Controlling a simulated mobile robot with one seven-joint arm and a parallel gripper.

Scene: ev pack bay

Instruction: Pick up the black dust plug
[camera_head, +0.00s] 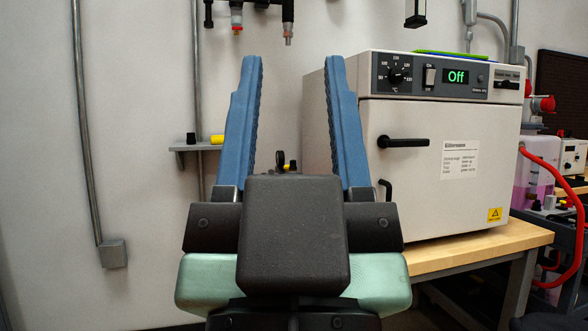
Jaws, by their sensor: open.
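My gripper (293,70) is open, its two blue fingers pointing up in the middle of the head view, with nothing between the fingertips. A small black piece (191,139) stands on a narrow grey wall shelf (182,148), left of the left finger. Another small black rounded item (280,160) shows low between the fingers, partly hidden by my gripper's dark body. I cannot tell which of these, if either, is the black dust plug.
A yellow cylinder (216,139) lies on the shelf beside the left finger. A white oven (430,150) reading "Off" stands on a wooden bench (480,248) at right, close by the right finger. Tools (288,20) hang above. Conduit (85,130) runs down the left wall.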

